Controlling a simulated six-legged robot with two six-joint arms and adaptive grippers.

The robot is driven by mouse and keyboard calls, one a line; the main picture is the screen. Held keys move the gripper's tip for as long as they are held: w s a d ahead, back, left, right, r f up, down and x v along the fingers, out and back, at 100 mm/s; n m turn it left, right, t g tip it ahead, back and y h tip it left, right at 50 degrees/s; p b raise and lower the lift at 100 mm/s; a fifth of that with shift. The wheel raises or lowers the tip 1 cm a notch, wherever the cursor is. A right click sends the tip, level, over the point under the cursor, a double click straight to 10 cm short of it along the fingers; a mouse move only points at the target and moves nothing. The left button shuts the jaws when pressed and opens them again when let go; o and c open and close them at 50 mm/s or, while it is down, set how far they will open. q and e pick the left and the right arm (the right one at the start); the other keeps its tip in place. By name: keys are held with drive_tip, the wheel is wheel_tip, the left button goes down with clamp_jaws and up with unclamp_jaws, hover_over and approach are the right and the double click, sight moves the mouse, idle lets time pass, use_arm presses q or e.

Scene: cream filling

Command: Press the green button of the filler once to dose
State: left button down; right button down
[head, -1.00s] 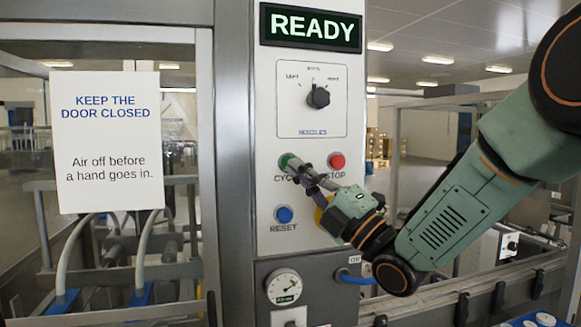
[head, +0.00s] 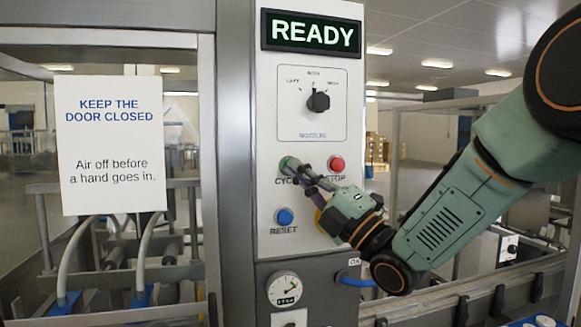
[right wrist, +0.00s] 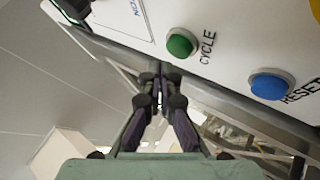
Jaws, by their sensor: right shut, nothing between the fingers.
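The green CYCLE button (head: 287,162) is on the white panel of the filler, below the nozzle selector. It is also clear in the right wrist view (right wrist: 181,44). My right gripper (head: 298,168) is shut and empty, its fingertips close by the green button and partly over it in the head view. In the right wrist view the closed fingertips (right wrist: 160,69) appear just beside the button, and a gap shows between them in the picture. I cannot tell contact. The display (head: 311,31) reads READY. My left gripper is out of view.
A red STOP button (head: 336,163) is right of the green one. A blue RESET button (head: 285,216) is below, also in the wrist view (right wrist: 270,84). A black selector knob (head: 319,101) is above. A door sign (head: 110,144) hangs at the left.

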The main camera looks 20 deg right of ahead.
drive_tip(key=shift+w+d+f, duration=0.15)
drive_tip(key=shift+w, duration=0.1)
drive_tip(key=shift+s, duration=0.1)
drive_tip(key=shift+w+a+b, duration=0.2)
drive_tip(key=shift+w+b, duration=0.15)
drive_tip(key=shift+b, duration=0.05)
drive_tip(key=shift+d, duration=0.1)
drive_tip(key=shift+r, duration=0.2)
drive_tip(key=shift+w, duration=0.1)
idle(0.3)
